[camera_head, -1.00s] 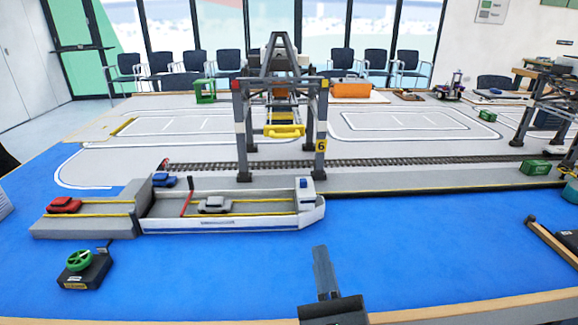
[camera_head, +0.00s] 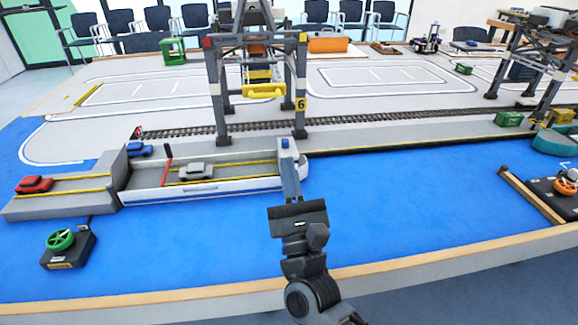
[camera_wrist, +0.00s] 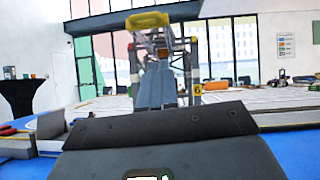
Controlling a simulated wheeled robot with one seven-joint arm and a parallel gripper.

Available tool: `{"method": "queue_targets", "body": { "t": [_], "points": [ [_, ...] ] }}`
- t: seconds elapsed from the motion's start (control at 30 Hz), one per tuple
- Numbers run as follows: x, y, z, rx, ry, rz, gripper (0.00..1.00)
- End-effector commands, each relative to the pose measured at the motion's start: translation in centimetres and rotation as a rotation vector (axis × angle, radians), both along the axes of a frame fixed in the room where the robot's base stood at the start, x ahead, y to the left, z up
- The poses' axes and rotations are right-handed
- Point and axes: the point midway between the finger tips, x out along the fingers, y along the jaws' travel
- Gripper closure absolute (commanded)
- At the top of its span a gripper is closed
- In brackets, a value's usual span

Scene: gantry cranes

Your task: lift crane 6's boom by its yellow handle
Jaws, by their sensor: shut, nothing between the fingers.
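Crane 6 (camera_head: 215,100) stands upright on the grey quay, with a yellow "6" plate on its right front leg. Its yellow handle (camera_head: 264,91) hangs level at the front between the legs. In the wrist view the yellow handle (camera_wrist: 148,20) shows near the top, above and beyond my fingers. My gripper (camera_head: 290,178) is shut and empty. It is over the right end of the ferry, in front of and lower than the handle, and apart from it. The fingers (camera_wrist: 157,88) point toward the crane in the wrist view and hide part of its lower frame.
A ferry (camera_head: 230,178) with a grey car lies before the crane, beside a ramp (camera_head: 70,190) with a red car. A green-wheel control box (camera_head: 68,248) is at front left. Another crane (camera_head: 530,60) stands at right. Open blue surface lies around my arm.

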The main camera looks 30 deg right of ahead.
Motion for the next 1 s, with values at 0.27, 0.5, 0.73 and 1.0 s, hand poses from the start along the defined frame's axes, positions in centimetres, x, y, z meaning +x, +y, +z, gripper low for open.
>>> {"method": "queue_targets", "body": {
  "t": [0.27,0.5,0.73,1.0],
  "points": [
    [4.6,-1.2,3.6,-0.001,0.000,-0.001,1.00],
    [6.0,-1.4,6.8,0.001,0.000,-0.001,1.00],
    [6.2,-1.4,7.8,-0.002,0.002,0.000,1.00],
    [6.3,-1.3,7.8,-0.001,0.001,-0.001,1.00]
  ]
}}
